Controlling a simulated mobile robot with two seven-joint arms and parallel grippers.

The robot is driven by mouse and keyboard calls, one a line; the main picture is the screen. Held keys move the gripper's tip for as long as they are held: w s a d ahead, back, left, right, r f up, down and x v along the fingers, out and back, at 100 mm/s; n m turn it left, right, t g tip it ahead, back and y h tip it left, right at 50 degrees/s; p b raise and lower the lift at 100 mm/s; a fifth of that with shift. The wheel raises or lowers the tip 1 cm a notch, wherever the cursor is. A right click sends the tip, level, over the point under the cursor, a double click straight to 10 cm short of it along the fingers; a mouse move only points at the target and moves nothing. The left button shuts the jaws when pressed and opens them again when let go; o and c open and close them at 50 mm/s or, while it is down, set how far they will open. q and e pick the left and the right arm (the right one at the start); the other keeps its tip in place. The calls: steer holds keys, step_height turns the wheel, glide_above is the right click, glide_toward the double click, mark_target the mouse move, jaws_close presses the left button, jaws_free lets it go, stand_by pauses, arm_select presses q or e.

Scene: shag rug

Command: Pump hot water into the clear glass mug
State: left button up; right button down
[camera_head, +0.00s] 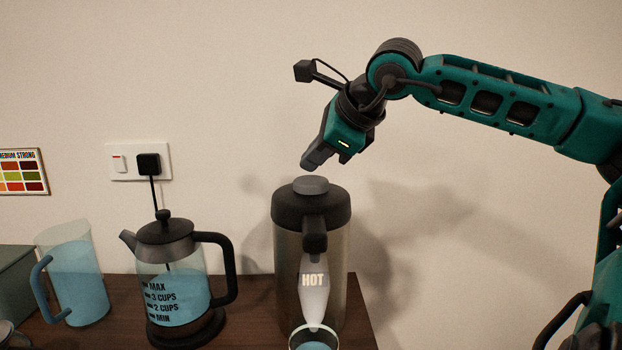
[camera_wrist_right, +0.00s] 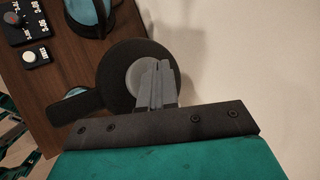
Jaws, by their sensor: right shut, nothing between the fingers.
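The pump flask (camera_head: 322,262) marked HOT stands on the wooden counter, with a grey round pump button (camera_head: 311,185) on its dark lid. In the right wrist view the button (camera_wrist_right: 137,77) is partly hidden behind my fingers. A clear glass rim with blue liquid, apparently the mug (camera_head: 314,341), sits below the spout, cut off by the bottom edge; a bit of blue shows beside the spout in the wrist view (camera_wrist_right: 76,92). My right gripper (camera_head: 308,165) is shut and empty, pointing down just above the button with a small gap. My left gripper is out of view.
A glass kettle (camera_head: 178,290) with blue liquid stands left of the flask, and a clear jug (camera_head: 78,280) with blue liquid farther left. A wall socket (camera_head: 138,162) with a plug and a colour chart (camera_head: 22,172) are on the wall behind. The flask is near the counter's right edge.

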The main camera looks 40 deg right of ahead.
mark_target(314, 181)
steer(key=shift+r+p, duration=1.95)
steer(key=shift+r, duration=0.6)
